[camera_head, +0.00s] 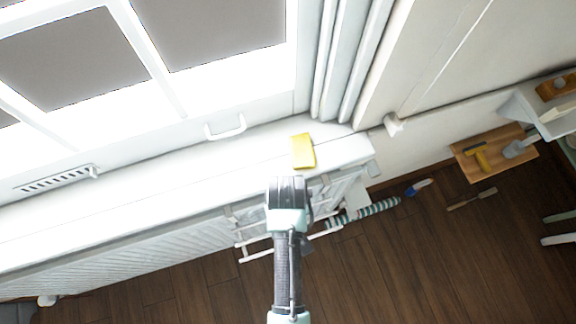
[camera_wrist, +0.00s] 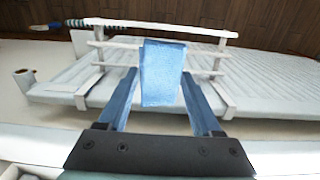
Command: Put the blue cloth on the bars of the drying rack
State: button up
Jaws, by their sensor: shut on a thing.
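The blue cloth (camera_wrist: 162,72) is a small flat rectangle in the wrist view. My gripper (camera_head: 287,190) is shut on it, with one finger at each side edge of the cloth; the gripper also shows in the wrist view (camera_wrist: 161,84). The cloth overlaps the white bars of the drying rack (camera_wrist: 112,44) in the picture. I cannot tell whether it touches them. In the head view the rack (camera_head: 256,256) shows in part beside and below my gripper, at the front of the white sill. The cloth is hidden there.
A yellow block (camera_head: 303,151) lies on the white sill (camera_head: 200,175) just beyond my gripper. A ribbed white panel (camera_head: 150,255) stands below the sill. A striped roll (camera_head: 375,208) and a brush (camera_head: 418,187) lie on the wooden floor. A wooden tray (camera_head: 490,155) holds tools at the right.

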jog(key=f, duration=0.6)
jog(key=shift+s, duration=0.25)
jog(key=shift+f+b, duration=0.4)
jog(key=shift+f, duration=1.4)
jog(key=shift+f, duration=0.15)
jog(key=o, duration=1.3)
notch_tip(320, 180, up, 12)
jog(key=shift+r+p, duration=0.2)
jog(key=shift+p, duration=0.55)
